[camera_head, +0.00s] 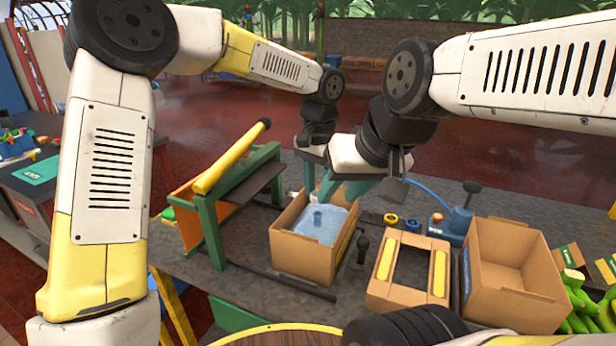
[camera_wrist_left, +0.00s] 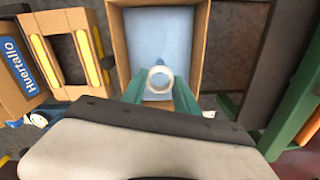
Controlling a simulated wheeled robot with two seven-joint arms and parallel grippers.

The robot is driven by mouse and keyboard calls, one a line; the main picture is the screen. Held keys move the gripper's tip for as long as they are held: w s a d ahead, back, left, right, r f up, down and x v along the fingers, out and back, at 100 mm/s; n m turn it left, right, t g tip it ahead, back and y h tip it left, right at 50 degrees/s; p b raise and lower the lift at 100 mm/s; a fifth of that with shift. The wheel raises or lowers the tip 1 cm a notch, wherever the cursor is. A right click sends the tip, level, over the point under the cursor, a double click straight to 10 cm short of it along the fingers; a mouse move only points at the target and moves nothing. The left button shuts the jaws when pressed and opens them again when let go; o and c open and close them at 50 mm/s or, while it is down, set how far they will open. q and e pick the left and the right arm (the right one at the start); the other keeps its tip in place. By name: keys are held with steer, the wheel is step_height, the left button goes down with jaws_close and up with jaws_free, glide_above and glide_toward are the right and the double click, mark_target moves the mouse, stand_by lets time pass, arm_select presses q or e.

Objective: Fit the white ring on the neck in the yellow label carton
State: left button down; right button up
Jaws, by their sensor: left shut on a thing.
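The carton (camera_head: 283,255) is open and holds a pale blue bag (camera_head: 333,226) with a short upright neck (camera_head: 318,215). A yellowish label shows on its right side. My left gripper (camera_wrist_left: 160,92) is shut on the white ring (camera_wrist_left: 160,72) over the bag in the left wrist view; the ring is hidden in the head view. The neck looks bare in the head view. In the left wrist view I cannot tell it apart through the ring. My right gripper (camera_head: 350,187) hangs close beside the left one; its jaw gap is not clear.
A green rack with a yellow bar (camera_head: 232,158) stands left of the carton. To the right are a frame with yellow pads (camera_head: 408,303), an empty carton (camera_head: 512,315) and a blue hand press (camera_head: 452,228). Yellow and blue rings (camera_head: 391,219) lie behind the frame.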

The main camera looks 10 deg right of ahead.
mark_target(318, 213)
arm_select(q)
steer(key=shift+f, duration=3.3)
steer(key=shift+f, duration=0.6)
steer(key=shift+c, duration=2.3)
jaws_free()
steer(key=shift+r, duration=0.15)
steer(key=shift+r, duration=1.4)
step_height(318, 213, up, 8)
steer(key=shift+r, duration=0.25)
